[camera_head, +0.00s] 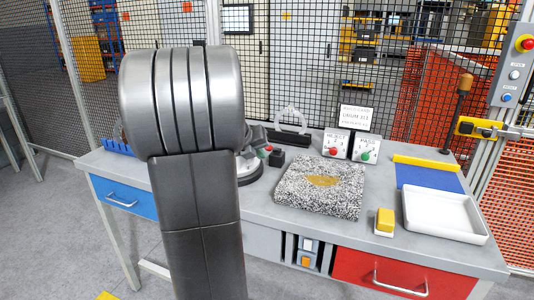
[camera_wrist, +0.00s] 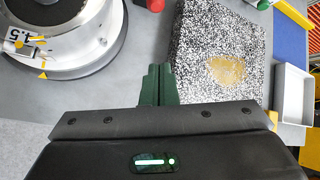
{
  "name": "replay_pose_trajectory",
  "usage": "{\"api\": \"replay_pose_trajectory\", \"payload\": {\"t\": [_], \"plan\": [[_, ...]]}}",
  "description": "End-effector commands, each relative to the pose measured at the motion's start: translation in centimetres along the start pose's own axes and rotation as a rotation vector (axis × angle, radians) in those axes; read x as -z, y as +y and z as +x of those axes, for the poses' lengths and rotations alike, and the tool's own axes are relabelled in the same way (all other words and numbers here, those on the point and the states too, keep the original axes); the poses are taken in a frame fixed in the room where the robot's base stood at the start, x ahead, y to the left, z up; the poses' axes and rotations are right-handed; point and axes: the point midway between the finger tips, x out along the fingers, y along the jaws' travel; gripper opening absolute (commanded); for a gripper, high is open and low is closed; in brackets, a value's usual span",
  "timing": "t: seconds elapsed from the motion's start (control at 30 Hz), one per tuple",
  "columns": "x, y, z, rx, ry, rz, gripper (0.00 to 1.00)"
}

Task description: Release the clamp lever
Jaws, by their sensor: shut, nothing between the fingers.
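I cannot tell for sure which part is the clamp lever. A round grey fixture (camera_head: 249,168) on the bench is mostly hidden behind my arm in the head view. In the wrist view this fixture (camera_wrist: 62,35) has a white scale ring with yellow marks and a dark centre at upper left. A red knob (camera_head: 268,149) is beside it, and it also shows at the top of the wrist view (camera_wrist: 155,5). My gripper (camera_wrist: 158,72) has dark green fingers, shut and empty, above the bench between the fixture and the speckled plate. My arm hides it in the head view.
A speckled stone plate (camera_head: 318,198) is on the bench right of the fixture. A yellow block (camera_head: 384,220), a white tray (camera_head: 446,231) and a blue mat (camera_head: 420,179) are further right. An upright rod with a brown handle (camera_head: 464,83) is at the back right. Mesh fencing stands behind.

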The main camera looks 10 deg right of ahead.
Motion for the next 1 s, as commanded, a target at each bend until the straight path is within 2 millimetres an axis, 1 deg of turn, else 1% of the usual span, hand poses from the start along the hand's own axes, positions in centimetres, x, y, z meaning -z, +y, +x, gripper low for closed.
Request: {"api": "replay_pose_trajectory", "payload": {"t": [0.17, 0.27, 0.37, 0.6, 0.7, 0.73, 0.8, 0.9, 1.0], "plan": [[0.1, 0.0, 0.5, 0.000, 0.001, 0.001, 0.00], [0.2, 0.0, 1.6, 0.001, 0.004, 0.002, 0.00], [0.2, 0.1, 3.4, 0.001, 0.005, 0.002, 0.00], [0.2, 0.1, 8.7, 0.001, 0.005, 0.003, 0.00], [0.2, 0.0, 10.7, 0.001, 0.004, 0.003, 0.00], [-0.9, -0.1, 9.8, 0.000, -0.002, 0.003, 0.00], [-2.0, -0.1, 9.3, 0.000, -0.002, 0.004, 0.00], [-2.9, 0.0, 8.9, -0.001, -0.002, 0.004, 0.00], [-3.5, 0.0, 8.7, 0.000, -0.001, 0.002, 0.00]]}}
